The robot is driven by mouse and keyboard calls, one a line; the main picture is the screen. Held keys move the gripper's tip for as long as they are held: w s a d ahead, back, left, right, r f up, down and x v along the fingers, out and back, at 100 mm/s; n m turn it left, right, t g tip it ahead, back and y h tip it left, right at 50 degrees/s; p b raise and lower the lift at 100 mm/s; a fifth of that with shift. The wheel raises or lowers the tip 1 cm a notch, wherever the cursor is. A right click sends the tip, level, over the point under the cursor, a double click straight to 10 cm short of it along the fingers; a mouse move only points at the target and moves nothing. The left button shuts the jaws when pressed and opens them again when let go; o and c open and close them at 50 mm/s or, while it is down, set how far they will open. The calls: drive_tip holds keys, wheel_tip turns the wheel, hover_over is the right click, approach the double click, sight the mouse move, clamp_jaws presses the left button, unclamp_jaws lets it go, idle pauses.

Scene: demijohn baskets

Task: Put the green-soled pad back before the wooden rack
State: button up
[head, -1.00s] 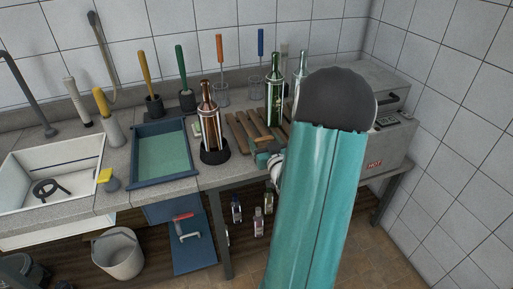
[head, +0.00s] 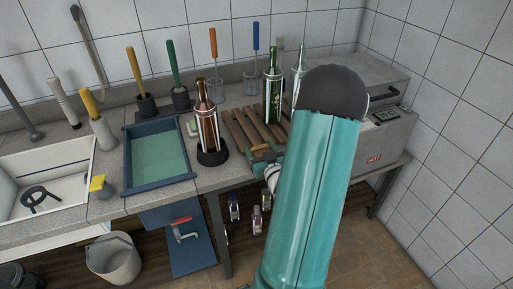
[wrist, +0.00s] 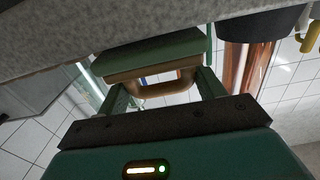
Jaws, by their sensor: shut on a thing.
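The pad (wrist: 155,57) fills the upper middle of the wrist view, with a green sole, a tan body and a tan handle (wrist: 160,88). My gripper (wrist: 163,92) is shut on the handle, a finger at either side. The sole faces the grey counter; I cannot tell whether it touches. In the head view my gripper (head: 266,158) is at the counter's front edge, partly hidden by my teal arm. The slatted wooden rack (head: 245,129) lies just behind it, its right part hidden by my arm and bottles.
A brown bottle (head: 207,118) in a dark round base (head: 212,157) stands close left of my gripper. A green bottle (head: 272,88) and a clear bottle stand at the rack. A grey hot machine (head: 378,140) is at right, a blue tray (head: 187,178) at left.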

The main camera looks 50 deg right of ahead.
drive_tip(key=shift+w+a+f, duration=0.1)
drive_tip(key=shift+w+f, duration=0.1)
drive_tip(key=shift+w, duration=0.4)
drive_tip(key=shift+s, duration=0.3)
drive_tip(key=o, duration=0.7)
drive_tip(key=shift+w+f, duration=0.1)
drive_tip(key=shift+w, duration=0.05)
drive_tip(key=shift+c, duration=0.2)
drive_tip(key=o, duration=0.4)
drive_tip(key=shift+s, duration=0.2)
drive_tip(key=shift+o, duration=0.2)
drive_tip(key=shift+w, duration=0.15)
